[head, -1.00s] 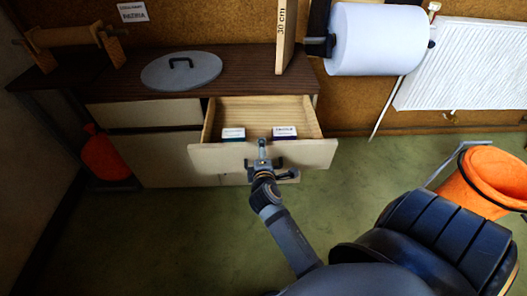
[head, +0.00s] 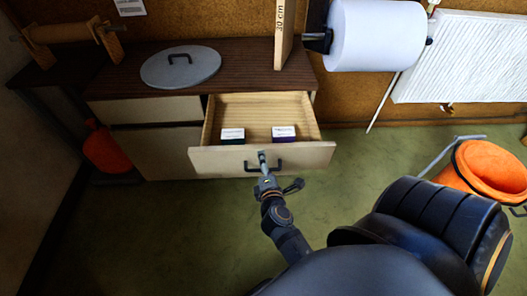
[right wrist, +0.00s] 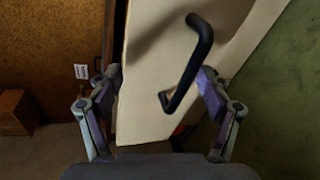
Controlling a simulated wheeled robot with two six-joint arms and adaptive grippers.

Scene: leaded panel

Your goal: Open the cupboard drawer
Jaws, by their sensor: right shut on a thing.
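The cupboard (head: 155,110) stands against the back wall in the head view. Its upper right drawer (head: 262,158) is pulled well out, and its wooden inside shows. A dark bar handle (head: 280,164) is on the pale drawer front. In the right wrist view the drawer front (right wrist: 150,75) is tilted, and the handle (right wrist: 190,65) lies between my fingers, close to the right one. My left gripper is not in view.
Two small boxes, one dark teal (head: 233,135) and one purple (head: 284,133), lie in the drawer. A grey lid (head: 170,70) lies on the cupboard top. An orange bucket (head: 480,165) stands at the right. The green floor in front is clear.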

